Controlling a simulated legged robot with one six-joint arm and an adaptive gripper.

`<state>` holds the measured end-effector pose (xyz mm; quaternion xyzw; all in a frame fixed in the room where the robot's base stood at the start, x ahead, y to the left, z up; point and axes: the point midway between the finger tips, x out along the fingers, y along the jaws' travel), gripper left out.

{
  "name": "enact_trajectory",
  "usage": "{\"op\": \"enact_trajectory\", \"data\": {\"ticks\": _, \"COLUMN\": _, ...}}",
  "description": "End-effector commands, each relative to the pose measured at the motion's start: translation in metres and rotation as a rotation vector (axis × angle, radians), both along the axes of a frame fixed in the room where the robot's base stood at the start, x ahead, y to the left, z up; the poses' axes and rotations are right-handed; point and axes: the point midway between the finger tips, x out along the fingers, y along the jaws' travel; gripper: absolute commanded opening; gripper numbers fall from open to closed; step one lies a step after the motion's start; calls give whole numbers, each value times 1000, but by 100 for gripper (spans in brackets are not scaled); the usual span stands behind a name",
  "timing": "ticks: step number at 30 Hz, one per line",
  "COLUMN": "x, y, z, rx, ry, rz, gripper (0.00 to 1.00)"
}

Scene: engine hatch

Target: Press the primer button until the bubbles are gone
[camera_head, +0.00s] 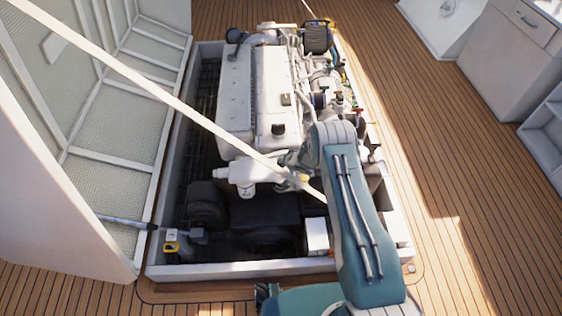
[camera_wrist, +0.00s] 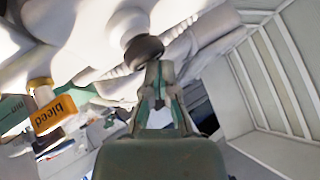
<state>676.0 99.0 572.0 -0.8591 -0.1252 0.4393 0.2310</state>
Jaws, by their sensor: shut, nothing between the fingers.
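In the wrist view, my gripper (camera_wrist: 160,70) is shut and empty, its fingertips close together and pointing up the picture. A dark round knob (camera_wrist: 143,50), possibly the primer button, sits on a pale engine part just above and slightly left of the fingertips. I cannot tell whether they touch it. No bubbles can be made out. In the head view, the white engine (camera_head: 255,95) sits in the open hatch, and my arm hides the gripper and the knob.
A pale hatch rim (camera_head: 240,268) surrounds the engine bay. The raised hatch cover (camera_head: 120,120) stands at the left, and a long pale bar (camera_head: 170,100) crosses diagonally over the bay. The plank deck (camera_head: 450,150) at right is clear.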

Motion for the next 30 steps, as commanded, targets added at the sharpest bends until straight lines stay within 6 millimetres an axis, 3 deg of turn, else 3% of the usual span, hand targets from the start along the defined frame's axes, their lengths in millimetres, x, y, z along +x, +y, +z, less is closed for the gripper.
{"op": "enact_trajectory", "data": {"ticks": 7, "x": -1, "y": 0, "z": 1, "rx": -2, "ry": 3, "rz": 1, "gripper": 0}}
{"op": "enact_trajectory", "data": {"ticks": 21, "x": -1, "y": 0, "z": 25, "rx": -1, "ry": 1, "rz": 0, "gripper": 0}}
{"op": "enact_trajectory", "data": {"ticks": 30, "x": -1, "y": 0, "z": 26, "rx": -1, "ry": 1, "rz": 0, "gripper": 0}}
